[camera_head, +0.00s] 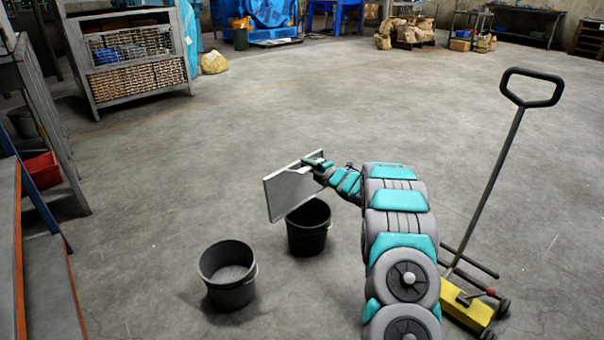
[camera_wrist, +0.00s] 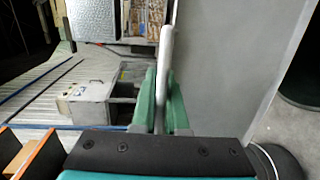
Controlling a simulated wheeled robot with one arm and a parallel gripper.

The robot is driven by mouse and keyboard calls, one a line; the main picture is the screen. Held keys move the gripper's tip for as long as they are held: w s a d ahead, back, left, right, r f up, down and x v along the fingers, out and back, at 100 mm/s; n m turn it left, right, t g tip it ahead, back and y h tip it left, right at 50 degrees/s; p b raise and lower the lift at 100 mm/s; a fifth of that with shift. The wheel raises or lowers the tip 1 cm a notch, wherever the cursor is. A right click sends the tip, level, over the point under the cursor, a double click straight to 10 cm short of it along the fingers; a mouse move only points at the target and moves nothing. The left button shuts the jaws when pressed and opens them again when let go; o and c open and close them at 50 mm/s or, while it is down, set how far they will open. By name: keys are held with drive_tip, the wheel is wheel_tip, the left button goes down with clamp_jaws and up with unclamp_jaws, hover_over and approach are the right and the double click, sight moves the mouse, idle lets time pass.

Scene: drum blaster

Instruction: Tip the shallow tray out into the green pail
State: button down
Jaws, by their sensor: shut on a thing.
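My gripper (camera_head: 316,163) is shut on the upper edge of the shallow tray (camera_head: 286,192), a light grey panel with a thin rim. The tray is tipped steeply, almost on edge, above and partly in front of a dark pail (camera_head: 308,238). The pail's inside is mostly dark, and I cannot tell what it holds. In the wrist view my green fingers (camera_wrist: 163,103) pinch the tray's rim, and its flat grey face (camera_wrist: 222,70) fills the right middle. A dark, slightly greenish pail (camera_wrist: 302,65) shows at the far right edge. No loose contents show on the tray.
A second dark pail (camera_head: 230,288) with grey grainy material stands to the front left. A yellow wheeled tool (camera_head: 467,308) with a tall handle stands right of my arm. Shelving (camera_head: 45,150) and an orange-edged step (camera_head: 45,285) line the left.

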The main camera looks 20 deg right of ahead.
drive_tip(key=shift+w+d+f+p, duration=0.15)
drive_tip(key=shift+w+d+p, duration=1.95)
drive_tip(key=shift+d+p, duration=0.4)
drive_tip(key=shift+a, duration=0.2)
idle(0.9)
